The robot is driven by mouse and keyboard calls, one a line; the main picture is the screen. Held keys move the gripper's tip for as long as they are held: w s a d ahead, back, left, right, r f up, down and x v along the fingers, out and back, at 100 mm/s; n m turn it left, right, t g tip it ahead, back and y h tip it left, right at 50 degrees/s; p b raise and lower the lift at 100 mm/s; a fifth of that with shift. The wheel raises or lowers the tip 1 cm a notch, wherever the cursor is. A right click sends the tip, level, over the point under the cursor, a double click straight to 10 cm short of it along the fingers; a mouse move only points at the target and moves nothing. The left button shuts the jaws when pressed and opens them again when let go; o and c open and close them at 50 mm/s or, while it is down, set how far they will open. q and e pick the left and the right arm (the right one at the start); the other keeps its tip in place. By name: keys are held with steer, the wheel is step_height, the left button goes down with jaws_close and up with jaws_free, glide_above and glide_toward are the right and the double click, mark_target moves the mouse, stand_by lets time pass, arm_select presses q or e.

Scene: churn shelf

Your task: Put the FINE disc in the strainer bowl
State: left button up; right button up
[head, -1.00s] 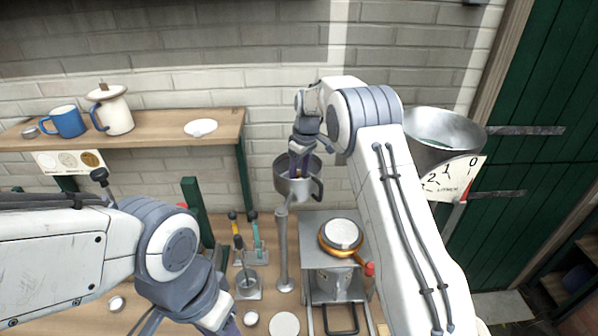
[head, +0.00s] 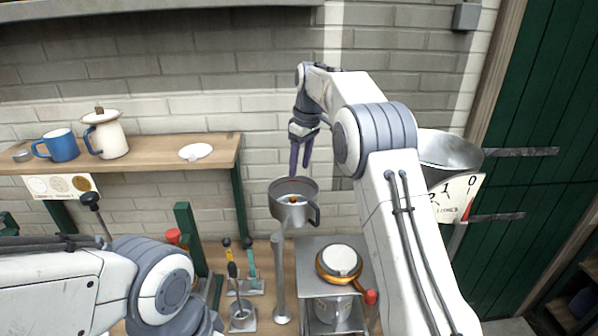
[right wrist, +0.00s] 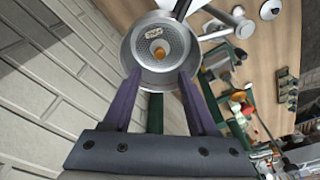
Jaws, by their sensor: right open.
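The strainer bowl (head: 297,214), a grey metal pot with a side handle, sits on top of a metal post. In the right wrist view a round perforated disc (right wrist: 172,62) lies inside the bowl, with an orange knob at its middle and a pale label too small to read. The orange knob (head: 293,199) also shows in the head view. My right gripper (head: 300,170) is open and empty above the bowl, fingers pointing down, apart from the disc. My left gripper is out of view below the head picture; only its arm shows.
A wooden shelf holds a blue mug (head: 62,146), a white jug (head: 107,137) and a white plate or lid (head: 196,152). A metal stand with an orange-rimmed pan (head: 339,264) stands right of the post. A scale with a metal pan (head: 449,152) is at the right.

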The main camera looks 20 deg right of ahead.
steer(key=s+a+r, duration=0.1)
steer(key=s+a, duration=1.4)
steer(key=s, duration=0.3)
steer(key=s+f, duration=0.3)
steer(key=s, duration=0.9)
steer(key=s+d+f+g, duration=0.1)
steer(key=s+f, duration=0.3)
steer(key=s, duration=0.8)
steer(key=shift+s+f, duration=0.25)
steer(key=shift+s, duration=0.1)
steer(key=shift+f, duration=0.15)
step_height(320, 180, down, 8)
steer(key=b, duration=0.8)
